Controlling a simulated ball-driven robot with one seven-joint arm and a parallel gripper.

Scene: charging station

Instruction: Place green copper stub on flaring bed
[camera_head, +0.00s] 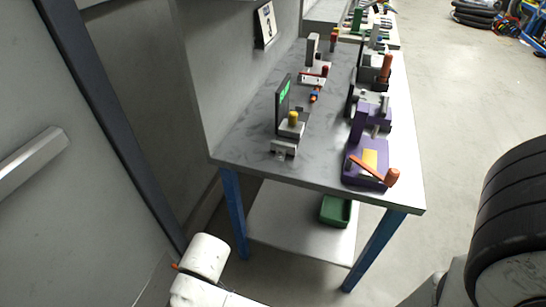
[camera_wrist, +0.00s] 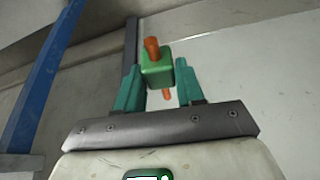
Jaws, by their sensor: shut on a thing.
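The green copper stub (camera_wrist: 157,68) is a green block with orange-brown rod ends above and below it. In the wrist view it sits between the teal fingers of my gripper (camera_wrist: 156,74), which is shut on it. The gripper's fingers do not show clearly in the head view. I cannot tell for certain which fixture on the workbench is the flaring bed. A purple fixture (camera_head: 353,172) with a yellow patch and an orange handle stands at the near right of the bench, apart from my arm.
The grey workbench (camera_head: 240,143) has blue legs and carries several small fixtures. A small dark screen (camera_head: 282,101) with green lettering stands near its left side. A green bin (camera_head: 336,211) lies on the lower shelf. A wall borders the left; open floor lies right.

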